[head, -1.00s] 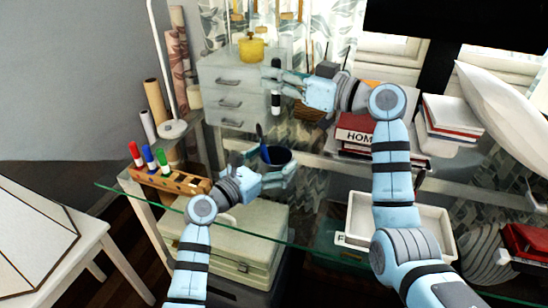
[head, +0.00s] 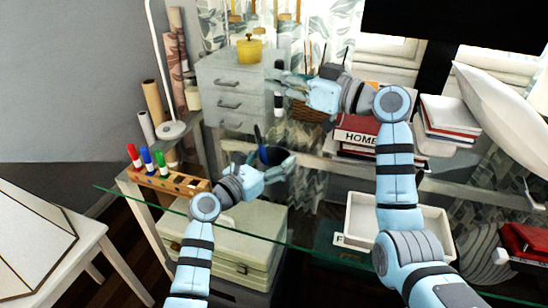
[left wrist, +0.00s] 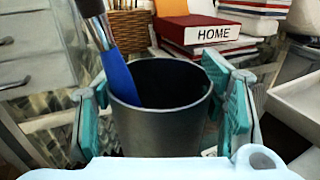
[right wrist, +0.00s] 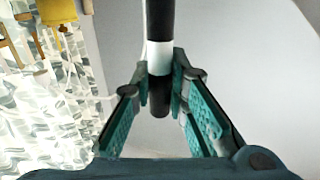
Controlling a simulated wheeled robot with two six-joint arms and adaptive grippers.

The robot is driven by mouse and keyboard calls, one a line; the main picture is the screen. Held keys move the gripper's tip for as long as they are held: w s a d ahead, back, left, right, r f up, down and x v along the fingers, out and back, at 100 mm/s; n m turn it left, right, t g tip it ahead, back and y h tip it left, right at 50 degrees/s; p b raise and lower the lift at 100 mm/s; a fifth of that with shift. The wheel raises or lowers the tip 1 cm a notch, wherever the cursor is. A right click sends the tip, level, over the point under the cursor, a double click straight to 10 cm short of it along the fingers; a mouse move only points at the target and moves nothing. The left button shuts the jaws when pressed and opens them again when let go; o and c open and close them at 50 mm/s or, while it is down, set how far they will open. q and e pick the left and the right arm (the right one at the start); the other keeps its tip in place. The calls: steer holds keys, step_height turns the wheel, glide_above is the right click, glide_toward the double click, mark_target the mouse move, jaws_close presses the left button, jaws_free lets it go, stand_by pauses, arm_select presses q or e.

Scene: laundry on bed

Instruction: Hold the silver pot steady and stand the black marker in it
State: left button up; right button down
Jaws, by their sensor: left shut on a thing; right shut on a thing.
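The dark silver pot (head: 271,158) stands on the glass shelf with a blue-handled brush (left wrist: 118,75) leaning in it. My left gripper (head: 283,168) is shut around the pot, a finger on each side in the left wrist view (left wrist: 165,112). The black marker (head: 278,104), with a white band, hangs upright above and slightly right of the pot in the head view. My right gripper (head: 279,83) is shut on it; the right wrist view shows the marker (right wrist: 158,95) between the fingertips. The marker's lower end is clear of the pot.
A wooden block (head: 170,180) with red, blue and green markers stands left of the pot. Grey drawers (head: 228,80) with a yellow pot on top stand behind. Red books (head: 362,136) and a white tray (head: 430,222) lie to the right.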

steer(key=shift+s+d, duration=0.2)
steer(key=shift+d, duration=0.25)
step_height(320, 180, down, 13)
stand_by(1.5)
steer(key=c, duration=1.5)
jaws_free()
